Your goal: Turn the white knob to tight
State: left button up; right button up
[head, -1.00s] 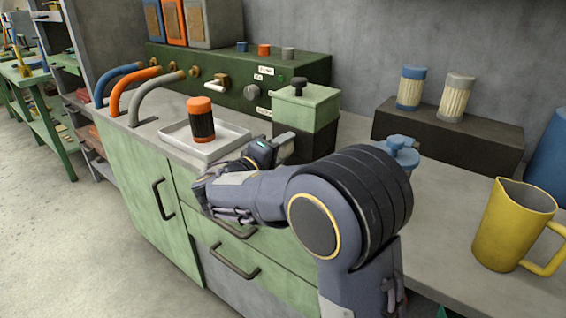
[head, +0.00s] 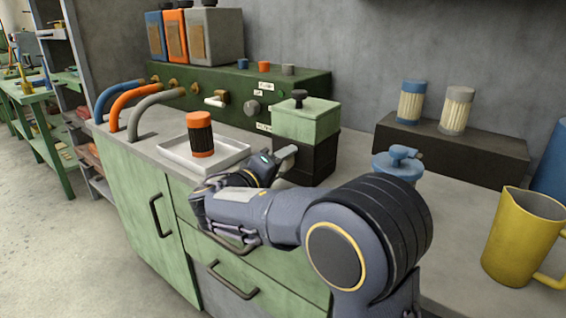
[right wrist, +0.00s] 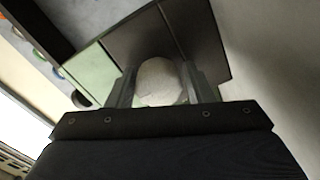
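A pale round knob-like thing (right wrist: 160,82) sits between the two fingers of my right gripper (right wrist: 161,88) in the right wrist view, in front of a dark box with a green part. The fingers flank it closely on both sides; whether they press on it I cannot tell. In the head view my right gripper (head: 284,155) is at the left side of the black box with a green lid (head: 306,121), and the pale knob is not clearly seen there. My left gripper is not in view.
The green panel behind (head: 320,85) carries a white-handled tap (head: 216,100) and a grey knob (head: 251,107). An orange-capped jar (head: 200,135) stands in a white tray (head: 236,152) left of the gripper. A blue-lidded thing (head: 398,165) and a yellow jug (head: 515,245) stand to the right.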

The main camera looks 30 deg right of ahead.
jog(key=shift+o, duration=1.2)
jog(key=p+v, duration=0.1)
jog(key=v, duration=0.7)
jog(key=shift+d, duration=0.1)
